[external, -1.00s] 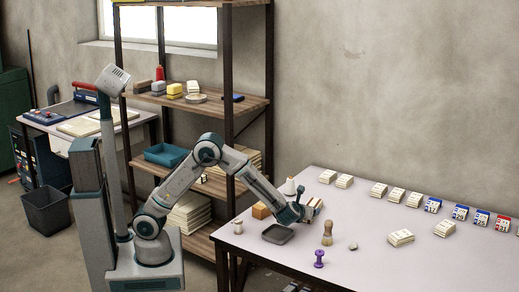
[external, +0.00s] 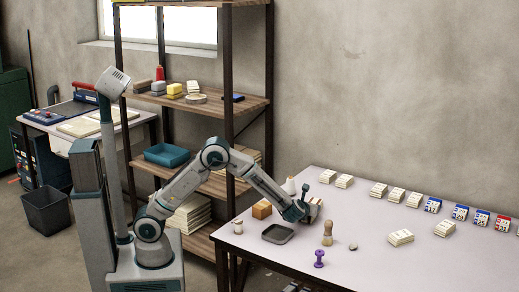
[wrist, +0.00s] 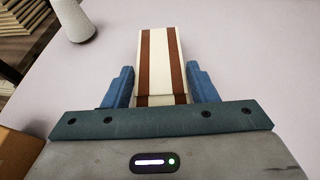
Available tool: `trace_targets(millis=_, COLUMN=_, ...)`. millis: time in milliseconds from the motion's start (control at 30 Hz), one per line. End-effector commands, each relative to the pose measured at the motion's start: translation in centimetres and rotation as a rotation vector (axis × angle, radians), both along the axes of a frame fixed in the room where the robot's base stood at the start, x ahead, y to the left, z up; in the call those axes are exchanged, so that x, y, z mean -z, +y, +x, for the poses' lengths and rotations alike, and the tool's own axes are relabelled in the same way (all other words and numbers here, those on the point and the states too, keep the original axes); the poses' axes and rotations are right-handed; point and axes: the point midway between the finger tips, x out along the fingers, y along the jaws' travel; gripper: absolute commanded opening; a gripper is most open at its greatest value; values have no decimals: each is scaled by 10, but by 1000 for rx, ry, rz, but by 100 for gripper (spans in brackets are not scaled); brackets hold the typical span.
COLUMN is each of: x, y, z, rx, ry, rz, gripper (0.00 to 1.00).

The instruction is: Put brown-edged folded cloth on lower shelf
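The folded cloth (wrist: 160,60) is cream with two brown bands along its length. It lies on the table in the wrist view, between the two blue fingers of my gripper (wrist: 161,88). The fingers lie close along both its sides; whether they press on it is unclear. In the external view my gripper (external: 305,209) is low over the near left part of the table and mostly hides the cloth (external: 317,201). The wooden shelf rack stands left of the table, with a middle board (external: 215,187) and a lowest board (external: 204,240), partly behind my arm.
A grey tray (external: 277,234), an orange-brown block (external: 262,209) and a pale bottle (wrist: 73,20) are near my gripper. A wooden-handled brush (external: 327,234) and a purple object (external: 319,258) stand in front. Cloth stacks (external: 190,212) and a blue bin (external: 167,155) occupy the shelves.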

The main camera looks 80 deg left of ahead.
Motion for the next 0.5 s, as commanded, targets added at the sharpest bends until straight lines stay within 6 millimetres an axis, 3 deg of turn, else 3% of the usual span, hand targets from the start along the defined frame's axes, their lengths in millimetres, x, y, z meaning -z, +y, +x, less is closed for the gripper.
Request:
trace_targets(millis=167, x=-1, y=0, z=0, rx=0, ry=-1, rz=0, gripper=20)
trace_targets(millis=500, x=-12, y=0, z=0, rx=-2, ry=-4, rz=0, gripper=20)
